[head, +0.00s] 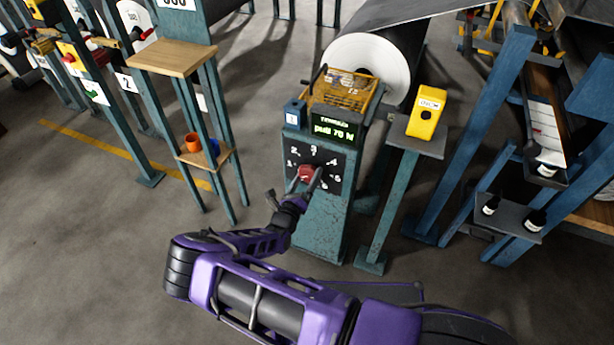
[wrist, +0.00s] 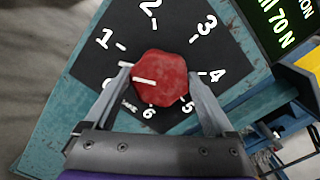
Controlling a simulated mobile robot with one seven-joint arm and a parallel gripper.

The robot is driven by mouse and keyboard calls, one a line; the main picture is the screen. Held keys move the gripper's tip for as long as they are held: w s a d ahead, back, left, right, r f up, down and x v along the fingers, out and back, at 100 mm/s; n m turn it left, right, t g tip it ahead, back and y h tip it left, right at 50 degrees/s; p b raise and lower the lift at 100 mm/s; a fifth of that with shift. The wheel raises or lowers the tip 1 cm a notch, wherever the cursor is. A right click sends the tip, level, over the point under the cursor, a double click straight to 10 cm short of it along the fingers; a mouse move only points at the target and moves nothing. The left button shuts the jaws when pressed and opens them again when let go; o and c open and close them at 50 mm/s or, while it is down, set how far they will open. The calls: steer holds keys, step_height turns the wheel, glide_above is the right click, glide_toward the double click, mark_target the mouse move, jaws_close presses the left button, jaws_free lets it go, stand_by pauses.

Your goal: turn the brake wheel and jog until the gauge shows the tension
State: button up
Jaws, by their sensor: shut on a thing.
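The red brake wheel (head: 306,173) sits on a black dial plate (head: 325,160) on the front of a teal post. In the wrist view the wheel (wrist: 168,70) carries a white mark that points left, below the 1. White numbers from 1 to 6 ring it. My gripper (wrist: 160,78) is shut on the wheel, one finger on each side; it also shows in the head view (head: 303,183). The gauge (head: 335,131) above the dial glows green; its lower line seems to read "pull 70 N". A yellow box (head: 427,112), perhaps the jog control, stands on a grey-topped stand to the right.
A large white roll (head: 368,62) is behind the post, with a yellow cage (head: 343,90) in front of it. A wooden-topped stand (head: 172,58) with cups on its lower shelf stands left. Blue frames and dark bottles (head: 536,219) are at right. The floor between stand and post is clear.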

steer(key=m+p, duration=0.1)
steer(key=m, duration=0.3)
steer(key=shift+d+m, duration=0.1)
steer(key=shift+m, duration=0.2)
steer(key=shift+m+p, duration=0.7)
steer(key=shift+m, duration=1.6)
steer(key=o, duration=1.1)
steer(key=v, duration=0.8)
steer(key=p+v, duration=0.1)
steer(key=v, duration=0.8)
steer(key=shift+s+f, duration=0.25)
